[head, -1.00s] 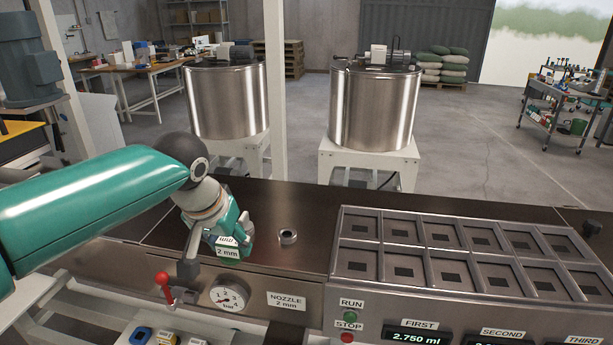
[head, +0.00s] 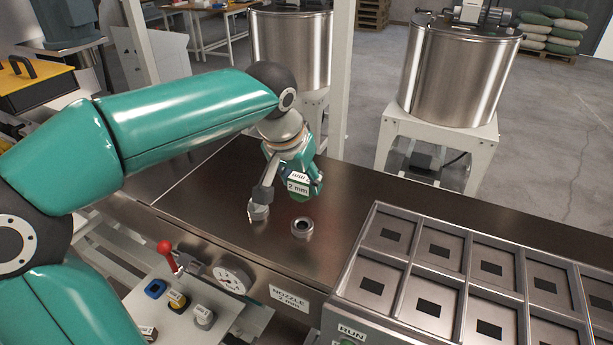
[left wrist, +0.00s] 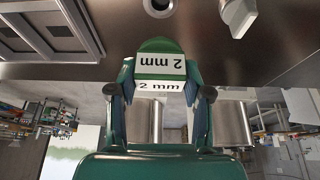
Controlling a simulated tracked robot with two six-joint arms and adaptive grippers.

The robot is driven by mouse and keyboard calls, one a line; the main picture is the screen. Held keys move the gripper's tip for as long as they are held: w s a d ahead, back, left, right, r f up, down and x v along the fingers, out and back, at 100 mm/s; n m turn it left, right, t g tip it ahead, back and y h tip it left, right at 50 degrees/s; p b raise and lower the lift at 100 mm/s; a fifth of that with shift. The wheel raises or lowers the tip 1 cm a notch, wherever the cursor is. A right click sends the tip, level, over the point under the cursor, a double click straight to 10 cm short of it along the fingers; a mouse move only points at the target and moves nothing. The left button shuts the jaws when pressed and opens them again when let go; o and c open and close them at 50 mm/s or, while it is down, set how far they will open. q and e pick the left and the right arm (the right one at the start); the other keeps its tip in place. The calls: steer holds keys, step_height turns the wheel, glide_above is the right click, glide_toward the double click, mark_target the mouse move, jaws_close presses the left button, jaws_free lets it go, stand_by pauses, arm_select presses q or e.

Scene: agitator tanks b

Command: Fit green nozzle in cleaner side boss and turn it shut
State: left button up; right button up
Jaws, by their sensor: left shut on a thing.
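My left gripper (head: 292,165) is shut on the green nozzle (head: 300,184), which has a white "2 mm" label. The left wrist view shows the nozzle (left wrist: 160,65) between both fingers. In the head view it shows just above a short open metal ring (head: 302,227) on the dark deck, apart from it. The ring shows at the top of the left wrist view (left wrist: 160,5). A grey metal fitting (head: 258,211) stands left of the ring; I cannot tell which of the two is the side boss. My right gripper is not in view.
A gauge (head: 231,280) and a red-knobbed lever (head: 166,248) sit at the deck's front, beside a "NOZZLE 2 mm" plate (head: 290,297). Several coloured caps stand on a pale shelf (head: 226,322). A compartment tray (head: 375,215) lies right. The deck behind the ring is clear.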

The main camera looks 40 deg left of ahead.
mark_target(299, 197)
arm_select(q)
steer(key=shift+w+d+f, duration=0.1)
steer(key=shift+w, duration=0.05)
steer(key=shift+f, duration=0.15)
steer(key=shift+f+b, duration=2.6)
steer(key=shift+f, duration=0.1)
steer(key=shift+f, duration=0.15)
steer(key=shift+f+b, duration=1.15)
steer(key=shift+b, duration=0.05)
steer(key=o, duration=1.2)
steer(key=shift+r, duration=0.1)
steer(key=shift+o, duration=0.2)
